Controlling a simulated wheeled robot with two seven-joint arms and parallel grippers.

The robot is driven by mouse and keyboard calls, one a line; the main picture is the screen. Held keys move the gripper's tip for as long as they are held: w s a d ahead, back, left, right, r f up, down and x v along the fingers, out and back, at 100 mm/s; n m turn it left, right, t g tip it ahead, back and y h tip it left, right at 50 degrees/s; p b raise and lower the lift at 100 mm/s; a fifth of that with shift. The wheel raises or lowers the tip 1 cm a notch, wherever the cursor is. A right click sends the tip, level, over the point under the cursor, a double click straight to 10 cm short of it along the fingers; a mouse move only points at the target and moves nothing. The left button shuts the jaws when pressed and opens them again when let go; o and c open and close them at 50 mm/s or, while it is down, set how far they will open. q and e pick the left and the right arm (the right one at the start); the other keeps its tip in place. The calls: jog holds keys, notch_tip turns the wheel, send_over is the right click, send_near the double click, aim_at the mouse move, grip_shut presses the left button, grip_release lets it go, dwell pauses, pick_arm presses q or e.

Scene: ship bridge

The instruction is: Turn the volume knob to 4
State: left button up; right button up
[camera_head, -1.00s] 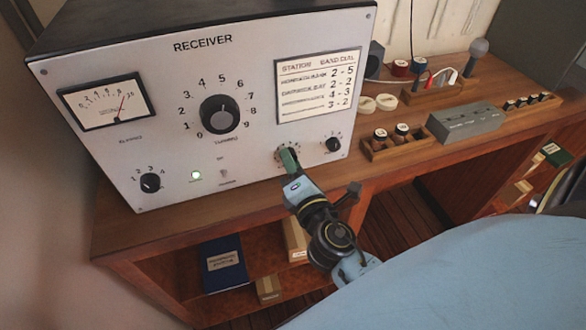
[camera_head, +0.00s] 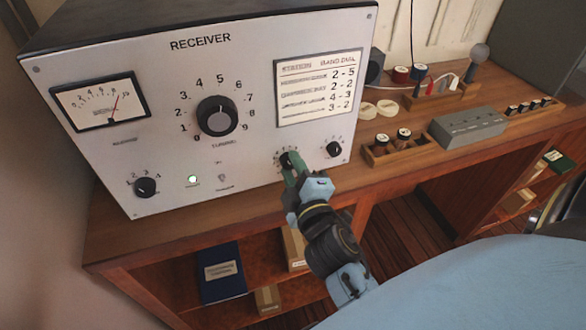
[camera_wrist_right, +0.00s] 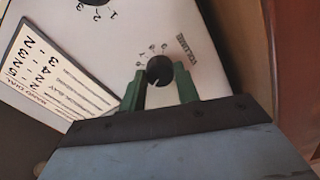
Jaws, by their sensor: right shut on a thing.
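The volume knob (camera_head: 287,159) is a small black knob low on the right of the receiver's (camera_head: 262,60) pale front panel. My right gripper (camera_head: 291,166) has its green fingers shut on it, one on each side. In the right wrist view the knob (camera_wrist_right: 159,70) shows between the tips of the right gripper (camera_wrist_right: 159,92), with a light pointer mark on its lower edge. Small numbers sit around it, and the word VOLUME is beside it. The number the mark is at is too small to tell. My left gripper is not in view.
A large tuning knob (camera_head: 217,116) and a station card (camera_head: 317,93) are above. Another small black knob (camera_head: 334,149) is close by on the right. A grey box (camera_head: 467,127) and small wooden racks stand on the desk (camera_head: 350,176) to the right.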

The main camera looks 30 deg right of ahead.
jog(key=shift+m, duration=0.7)
jog(key=o, duration=1)
jog(key=shift+c, duration=0.2)
